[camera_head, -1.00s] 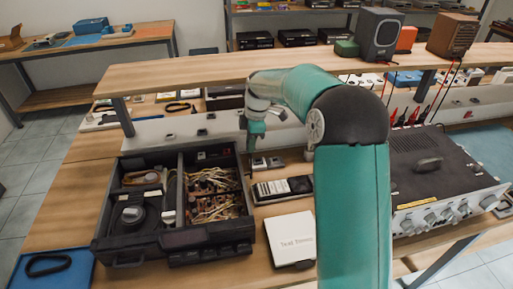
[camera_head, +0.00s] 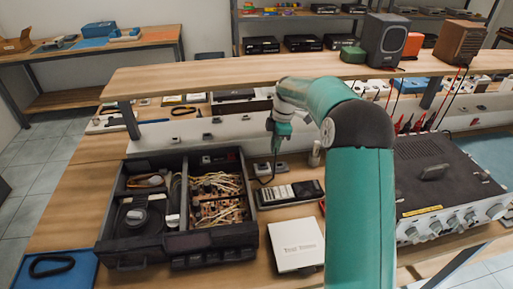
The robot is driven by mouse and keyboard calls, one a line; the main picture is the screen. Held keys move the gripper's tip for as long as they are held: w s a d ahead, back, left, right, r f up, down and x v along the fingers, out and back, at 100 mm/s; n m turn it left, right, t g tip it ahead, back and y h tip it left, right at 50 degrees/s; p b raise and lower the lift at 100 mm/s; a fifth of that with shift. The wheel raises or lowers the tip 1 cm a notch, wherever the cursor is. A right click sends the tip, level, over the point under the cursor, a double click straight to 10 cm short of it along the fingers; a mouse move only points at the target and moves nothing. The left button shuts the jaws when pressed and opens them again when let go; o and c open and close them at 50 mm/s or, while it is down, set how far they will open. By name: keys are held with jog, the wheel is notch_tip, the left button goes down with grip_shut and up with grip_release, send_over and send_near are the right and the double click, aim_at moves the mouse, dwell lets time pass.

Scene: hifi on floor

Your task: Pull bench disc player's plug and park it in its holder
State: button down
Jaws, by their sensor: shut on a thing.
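The bench disc player (camera_head: 180,250) is an open black case on the bench at left, with its disc mechanism, circuit board and wiring exposed. My gripper (camera_head: 275,147) is above the bench, just right of the player's back right corner. It is shut on the plug, which is mostly hidden by the fingers. A dark cord (camera_head: 264,182) hangs from there and curves down toward the player's right side. Small grey blocks (camera_head: 263,169) sit on the bench below the gripper; I cannot tell whether one is the holder. Sockets (camera_head: 216,120) line the pale rail behind.
A handheld meter (camera_head: 290,194) and a white booklet (camera_head: 296,244) lie right of the player. A grey instrument with knobs (camera_head: 445,190) stands at right. A wooden shelf (camera_head: 200,75) overhangs the rail. A blue tray (camera_head: 70,270) is at front left.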

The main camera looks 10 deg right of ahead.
jog(key=shift+w+d+f, duration=0.2)
jog(key=shift+d+f, duration=0.2)
jog(key=shift+f, duration=0.6)
jog(key=shift+w+d+f, duration=0.15)
jog(key=shift+d+f, duration=0.3)
jog(key=shift+f, duration=0.6)
jog(key=shift+w+d+f, duration=0.2)
jog(key=shift+d+f, duration=0.2)
jog(key=shift+f, duration=0.6)
jog(key=shift+f, duration=0.95)
jog(key=c, duration=1.3)
grip_release()
jog(key=shift+o, duration=0.2)
